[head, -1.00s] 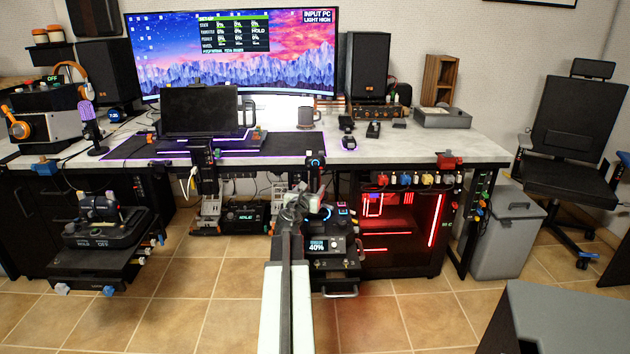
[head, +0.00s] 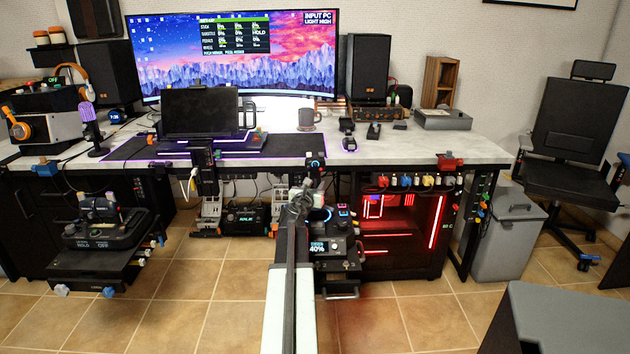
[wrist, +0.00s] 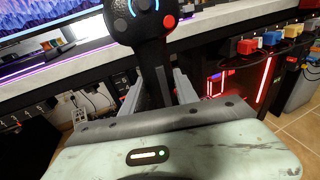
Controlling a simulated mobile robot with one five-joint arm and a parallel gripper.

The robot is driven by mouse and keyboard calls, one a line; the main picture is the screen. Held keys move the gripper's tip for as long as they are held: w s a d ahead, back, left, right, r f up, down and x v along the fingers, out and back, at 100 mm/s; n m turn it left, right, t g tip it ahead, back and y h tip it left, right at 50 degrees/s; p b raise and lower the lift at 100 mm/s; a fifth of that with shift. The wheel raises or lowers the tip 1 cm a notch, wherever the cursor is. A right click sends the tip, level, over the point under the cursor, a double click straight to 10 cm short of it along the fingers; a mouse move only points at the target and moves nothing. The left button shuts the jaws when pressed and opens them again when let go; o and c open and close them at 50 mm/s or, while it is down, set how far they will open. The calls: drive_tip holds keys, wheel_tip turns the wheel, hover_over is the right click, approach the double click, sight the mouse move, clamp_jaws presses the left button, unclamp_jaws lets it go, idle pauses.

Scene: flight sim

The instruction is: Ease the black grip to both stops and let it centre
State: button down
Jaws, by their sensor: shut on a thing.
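The black grip (wrist: 145,22) has a rounded head with a blue-lit ring and a red button at its right. It stands at the top of the wrist view, and its stem runs down between the two fingers of my gripper (wrist: 157,88). My gripper is shut on the grip; the exact contact is partly hidden by my own wrist housing. In the head view the grip (head: 315,162) shows small at the desk's front edge, just beyond my gripper (head: 304,198). It looks tilted slightly in the wrist view.
The large monitor (head: 235,55) shows a table too small to read fully. The floor in front is clear.

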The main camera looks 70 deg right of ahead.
drive_tip(key=shift+r, duration=0.1)
drive_tip(key=shift+w+d+r+p, duration=0.1)
drive_tip(key=shift+d+r+p, duration=0.1)
drive_tip(key=shift+p, duration=0.3)
drive_tip(key=shift+w+d+y+p, duration=0.2)
drive_tip(key=shift+d+y+p, duration=0.4)
drive_tip(key=shift+p, duration=0.3)
drive_tip(key=shift+w+d+f+p, duration=0.15)
drive_tip(key=shift+d+f+p, duration=0.05)
drive_tip(key=shift+f+p, duration=0.15)
